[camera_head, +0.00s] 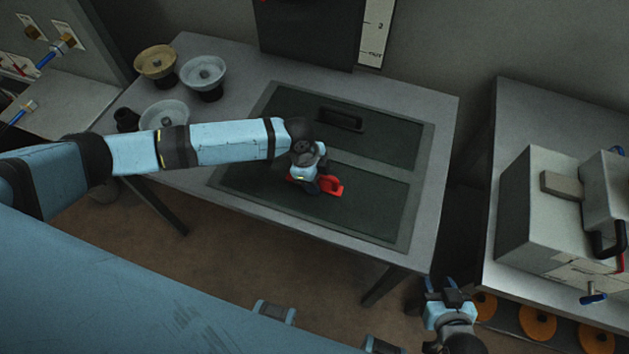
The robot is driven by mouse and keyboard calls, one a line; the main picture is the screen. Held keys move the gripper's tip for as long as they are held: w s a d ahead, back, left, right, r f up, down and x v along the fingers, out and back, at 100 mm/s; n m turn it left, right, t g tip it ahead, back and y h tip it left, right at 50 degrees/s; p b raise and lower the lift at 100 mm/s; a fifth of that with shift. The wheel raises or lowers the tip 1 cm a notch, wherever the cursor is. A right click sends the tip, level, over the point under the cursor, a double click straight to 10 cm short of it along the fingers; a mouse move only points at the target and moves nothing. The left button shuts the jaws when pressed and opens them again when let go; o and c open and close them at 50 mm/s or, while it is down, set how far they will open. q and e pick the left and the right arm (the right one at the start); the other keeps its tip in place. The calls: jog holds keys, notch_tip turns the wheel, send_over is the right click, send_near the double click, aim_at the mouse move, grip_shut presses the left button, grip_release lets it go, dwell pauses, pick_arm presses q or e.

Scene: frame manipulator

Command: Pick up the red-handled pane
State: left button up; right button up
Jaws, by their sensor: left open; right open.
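The red-handled pane (363,213) is a dark flat panel lying in the near half of a grey frame (425,180) on the table. Its red handle (333,186) stands near the middle of the pane. My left gripper (318,184) is open and right at the red handle, covering its left part. I cannot tell whether the fingers touch the handle. A second dark pane with a black handle (341,119) lies in the far half of the frame. My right gripper (447,290) is open and empty, low at the right, beyond the table's front edge.
Several bowl-topped stands, one a tan bowl (155,61), are on the table's left side. A dark panel (310,30) stands behind the table. At the right, another table holds a grey box-like machine (550,205), with orange discs (538,322) below. A gap separates the tables.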

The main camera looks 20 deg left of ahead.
pick_arm(q)
jog(key=shift+c, duration=0.5)
grip_shut()
dwell(0.9)
